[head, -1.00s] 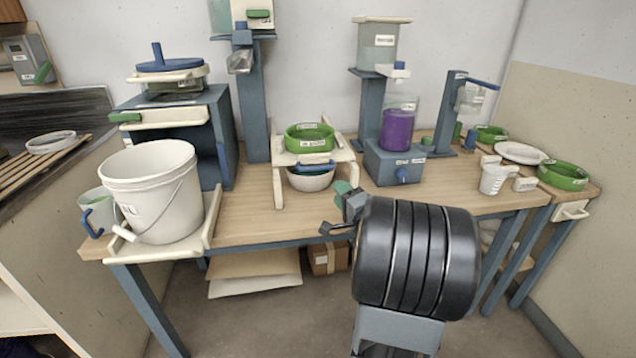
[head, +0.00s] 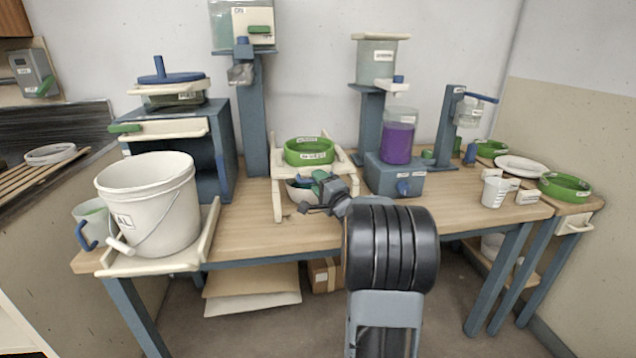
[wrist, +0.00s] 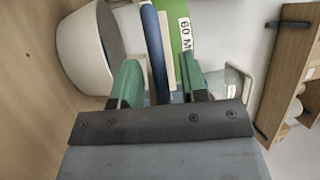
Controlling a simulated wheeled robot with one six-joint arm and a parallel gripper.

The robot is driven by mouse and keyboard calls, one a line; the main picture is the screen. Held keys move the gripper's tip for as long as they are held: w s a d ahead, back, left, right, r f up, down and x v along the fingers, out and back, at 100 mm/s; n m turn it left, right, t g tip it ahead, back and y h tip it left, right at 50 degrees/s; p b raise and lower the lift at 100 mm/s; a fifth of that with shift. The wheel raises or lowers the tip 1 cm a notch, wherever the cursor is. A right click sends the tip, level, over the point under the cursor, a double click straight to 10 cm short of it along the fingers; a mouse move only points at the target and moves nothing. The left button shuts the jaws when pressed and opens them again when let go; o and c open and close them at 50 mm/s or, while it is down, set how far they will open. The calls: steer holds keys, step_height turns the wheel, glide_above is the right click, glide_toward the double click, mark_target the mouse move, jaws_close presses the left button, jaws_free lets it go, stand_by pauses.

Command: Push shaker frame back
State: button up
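The cream shaker frame (head: 277,193) stands on the bench in the middle of the head view. A green sieve (head: 309,153) sits on top of it; its label starting "60 M" shows in the wrist view (wrist: 185,35). A blue bar (wrist: 153,45) with a cream strip beside it runs along the front, below the sieve. My gripper (wrist: 158,68) is open, with one green finger on each side of the bar and gaps visible. In the head view my gripper (head: 318,188) hides the bar and part of the bowl (head: 297,191) under the frame.
A white bucket (head: 150,210) stands on a cream tray at the left. A blue mixer with a purple jar (head: 398,142) stands close to the frame's right. A white measuring cup (head: 494,192) and green sieves lie further right. The bench front between is clear.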

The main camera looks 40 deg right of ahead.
steer(key=shift+w+r, duration=0.1)
steer(key=shift+w, duration=0.4)
steer(key=shift+c, duration=0.3)
jaws_close()
steer(key=shift+w, duration=0.1)
